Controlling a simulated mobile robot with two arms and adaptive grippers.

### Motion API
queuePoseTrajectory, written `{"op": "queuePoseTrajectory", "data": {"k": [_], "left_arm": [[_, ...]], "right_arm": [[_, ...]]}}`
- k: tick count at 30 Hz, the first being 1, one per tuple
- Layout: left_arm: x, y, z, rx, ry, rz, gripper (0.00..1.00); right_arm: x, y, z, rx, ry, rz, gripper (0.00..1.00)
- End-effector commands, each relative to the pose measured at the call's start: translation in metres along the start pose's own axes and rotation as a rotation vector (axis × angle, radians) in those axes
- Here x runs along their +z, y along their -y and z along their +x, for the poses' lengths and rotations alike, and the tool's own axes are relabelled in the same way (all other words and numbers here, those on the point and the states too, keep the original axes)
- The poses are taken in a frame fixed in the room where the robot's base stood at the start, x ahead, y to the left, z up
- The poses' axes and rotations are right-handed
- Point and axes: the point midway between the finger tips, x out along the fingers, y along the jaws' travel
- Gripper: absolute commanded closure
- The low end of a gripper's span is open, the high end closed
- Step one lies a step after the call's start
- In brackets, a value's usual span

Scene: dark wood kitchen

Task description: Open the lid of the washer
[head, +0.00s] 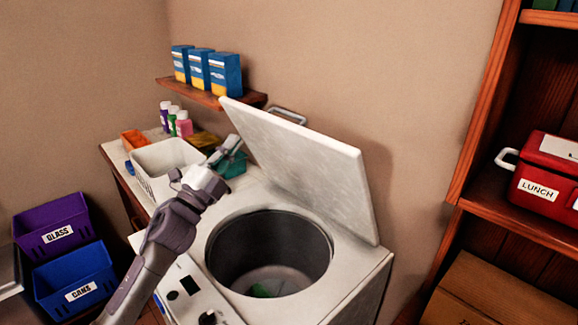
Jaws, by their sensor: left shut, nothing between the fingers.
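The washer (358,285) is a white top-loader. Its lid (305,165) stands raised at the back, tilted steeply, with a handle (289,115) at its top edge. The round drum opening (270,240) is uncovered, and a bit of green shows at the bottom. My left gripper (231,142) is shut and empty, to the left of the lid and above the washer's back left corner. I cannot tell whether it touches the lid. My right gripper is out of view.
A white basket (158,160), an orange bin (133,140) and small bottles (172,116) crowd the counter on the left. Blue boxes (212,68) sit on a wall shelf (186,91). Purple (52,222) and blue (72,278) bins stand lower left. A bookcase (490,205) borders the right.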

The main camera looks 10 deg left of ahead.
Motion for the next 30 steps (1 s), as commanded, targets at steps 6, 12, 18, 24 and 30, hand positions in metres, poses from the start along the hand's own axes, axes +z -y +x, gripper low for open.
{"op": "queuePoseTrajectory", "data": {"k": [6, 12, 18, 24, 30], "left_arm": [[-0.018, -0.042, -0.059, 0.061, -0.187, 0.02, 1.0], [-0.025, -0.04, -0.044, 0.066, -0.207, 0.018, 1.0], [-0.034, -0.041, -0.004, 0.065, -0.207, 0.017, 1.0], [-0.042, -0.045, 0.037, 0.066, -0.205, 0.017, 1.0], [-0.048, -0.049, 0.065, 0.067, -0.206, 0.017, 1.0]], "right_arm": [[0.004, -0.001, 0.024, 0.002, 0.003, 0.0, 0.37], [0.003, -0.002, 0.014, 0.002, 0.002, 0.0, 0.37], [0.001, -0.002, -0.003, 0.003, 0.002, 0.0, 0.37], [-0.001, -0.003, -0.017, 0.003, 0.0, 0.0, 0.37], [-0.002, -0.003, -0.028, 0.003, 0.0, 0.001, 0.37]]}}
